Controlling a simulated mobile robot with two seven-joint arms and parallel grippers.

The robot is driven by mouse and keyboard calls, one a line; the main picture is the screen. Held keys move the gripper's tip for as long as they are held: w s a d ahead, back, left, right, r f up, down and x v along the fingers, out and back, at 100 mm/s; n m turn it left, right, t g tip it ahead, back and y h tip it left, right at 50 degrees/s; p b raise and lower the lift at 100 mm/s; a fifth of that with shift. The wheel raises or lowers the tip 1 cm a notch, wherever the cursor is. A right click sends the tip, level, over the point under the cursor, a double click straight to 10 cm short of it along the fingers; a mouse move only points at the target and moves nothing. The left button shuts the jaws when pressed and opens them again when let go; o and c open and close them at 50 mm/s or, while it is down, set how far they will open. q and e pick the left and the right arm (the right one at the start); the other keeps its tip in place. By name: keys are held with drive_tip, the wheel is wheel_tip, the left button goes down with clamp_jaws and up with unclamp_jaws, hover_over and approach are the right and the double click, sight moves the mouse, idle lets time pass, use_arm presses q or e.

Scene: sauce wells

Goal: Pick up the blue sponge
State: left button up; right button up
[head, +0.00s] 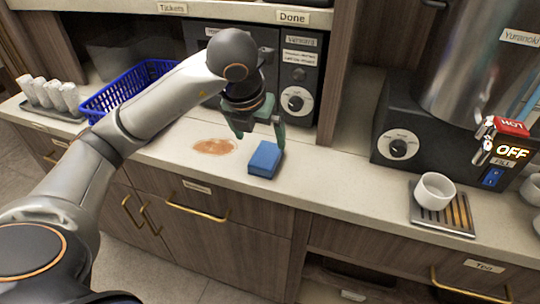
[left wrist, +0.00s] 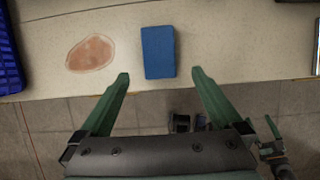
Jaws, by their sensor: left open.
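The blue sponge (head: 265,159) lies flat on the pale counter, near its front edge, in the head view. It also shows in the left wrist view (left wrist: 158,52), ahead of the fingertips and roughly between their lines. My left gripper (head: 259,136) is open and empty, with its green fingers pointing down above and just behind the sponge in the head view. The left wrist view shows both fingers (left wrist: 160,74) spread apart, with nothing between them.
A brownish spill (head: 214,146) lies left of the sponge. A blue basket (head: 128,88) and white cups (head: 50,95) stand further left. A black appliance with a dial (head: 300,75) stands behind. A white cup (head: 435,191) sits on a drip tray at right, by the dispenser.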

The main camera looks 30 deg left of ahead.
sight(265, 155)
use_arm(q)
drive_tip(key=x, duration=0.9)
drive_tip(key=shift+w+a+f, duration=0.1)
drive_tip(key=shift+w+f, duration=0.05)
drive_tip(key=shift+f, duration=0.2)
drive_tip(key=c, duration=1.3)
drive_tip(key=shift+r, duration=0.1)
